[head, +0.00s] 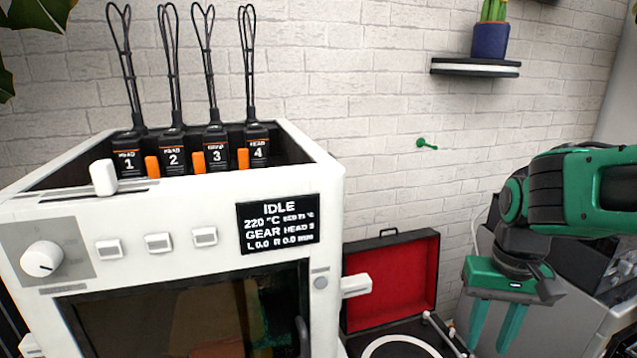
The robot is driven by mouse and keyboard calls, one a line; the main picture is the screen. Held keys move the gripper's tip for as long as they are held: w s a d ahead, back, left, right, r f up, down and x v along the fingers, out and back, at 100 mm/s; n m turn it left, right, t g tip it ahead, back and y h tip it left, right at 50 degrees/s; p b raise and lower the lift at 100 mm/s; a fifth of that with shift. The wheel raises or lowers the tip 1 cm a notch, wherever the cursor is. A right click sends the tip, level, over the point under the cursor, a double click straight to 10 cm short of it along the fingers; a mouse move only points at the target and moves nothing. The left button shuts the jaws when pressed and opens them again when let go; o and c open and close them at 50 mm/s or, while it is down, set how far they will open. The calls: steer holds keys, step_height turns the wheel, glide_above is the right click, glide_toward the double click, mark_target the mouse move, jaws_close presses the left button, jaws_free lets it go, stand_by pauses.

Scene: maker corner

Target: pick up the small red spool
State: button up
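No small red spool shows in the head view. My gripper (490,342) hangs at the lower right with its two green fingers pointing down. The fingers are apart, with nothing seen between them. It is to the right of the printer and the open red-lined case.
A large white printer (170,220) with a screen reading "IDLE" and several numbered heads fills the left. Beside it stands an open case (395,280) with a red-lined lid and what looks like a turntable. A wall shelf (475,67) holds a potted cactus (490,38). A green peg (427,143) is on the brick wall.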

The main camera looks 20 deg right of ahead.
steer(key=o, duration=0.4)
steer(key=shift+d, duration=0.1)
steer(key=shift+o, duration=1.3)
steer(key=shift+w+d+r, duration=0.15)
steer(key=shift+w+r, duration=0.05)
steer(key=shift+r, duration=0.45)
steer(key=shift+w+d+r, duration=0.15)
steer(key=shift+r, duration=0.45)
steer(key=w+a+r+n+t+h, duration=0.1)
steer(key=w+a+r+n+t, duration=0.15)
steer(key=w+r, duration=1.4)
steer(key=w+a+r+n+t, duration=0.2)
steer(key=w+a+r+n, duration=0.2)
steer(key=w+a+r, duration=1.05)
steer(key=shift+y, duration=0.4)
steer(key=x, duration=0.3)
steer(key=a+x, duration=0.1)
steer(key=x, duration=0.2)
steer(key=shift+w+a, duration=0.15)
steer(key=shift+w, duration=0.05)
steer(key=shift+d+x, duration=0.15)
steer(key=shift+x, duration=1.2)
steer(key=shift+d+x, duration=0.1)
steer(key=shift+x, duration=1.3)
